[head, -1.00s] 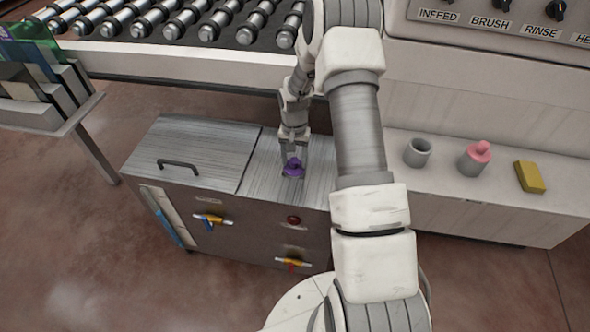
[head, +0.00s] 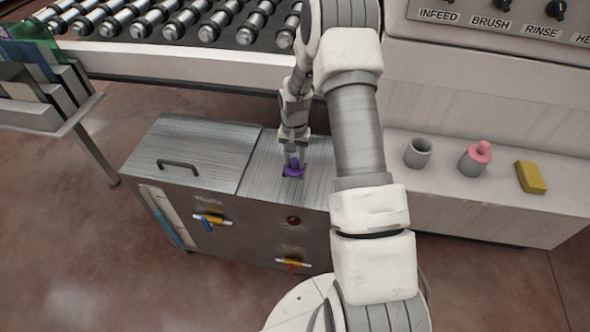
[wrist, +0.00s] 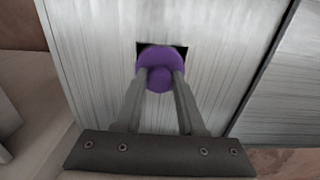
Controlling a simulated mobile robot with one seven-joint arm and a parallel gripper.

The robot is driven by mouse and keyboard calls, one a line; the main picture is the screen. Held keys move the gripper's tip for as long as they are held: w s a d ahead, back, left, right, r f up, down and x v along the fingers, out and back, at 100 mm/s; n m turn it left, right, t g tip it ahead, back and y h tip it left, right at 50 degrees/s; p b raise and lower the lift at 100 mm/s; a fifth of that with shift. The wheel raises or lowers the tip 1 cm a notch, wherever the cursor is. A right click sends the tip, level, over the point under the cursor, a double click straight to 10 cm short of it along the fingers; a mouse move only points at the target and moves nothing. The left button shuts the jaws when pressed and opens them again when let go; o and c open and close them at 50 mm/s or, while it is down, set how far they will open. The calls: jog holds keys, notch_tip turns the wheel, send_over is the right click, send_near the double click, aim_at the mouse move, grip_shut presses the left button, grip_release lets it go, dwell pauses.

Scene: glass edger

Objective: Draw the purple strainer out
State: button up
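The purple strainer (head: 293,170) sits at a dark square opening in the brushed metal top of a low tank (head: 262,185). In the wrist view its round purple knob (wrist: 160,60) stands in front of the black opening, which shows at both upper corners. My gripper (head: 294,160) reaches down onto it from above. Its two fingers (wrist: 160,76) are closed against the knob's two sides. The strainer's lower part is hidden.
A lid with a dark handle (head: 178,163) covers the tank's left part. Yellow-handled valves (head: 212,219) and a red button (head: 293,221) are on its front. A grey cup (head: 417,153), pink-topped pot (head: 475,158) and yellow block (head: 531,177) stand on the right ledge. The roller conveyor (head: 190,25) is behind.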

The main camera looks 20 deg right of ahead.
grip_shut()
jog(key=shift+r+p, duration=0.4)
jog(key=shift+r, duration=0.25)
dwell(0.4)
jog(key=shift+r+p, duration=2.2)
jog(key=shift+r, duration=1.45)
jog(key=shift+r, duration=0.15)
jog(key=shift+r+p, duration=1.2)
jog(key=shift+r, duration=0.65)
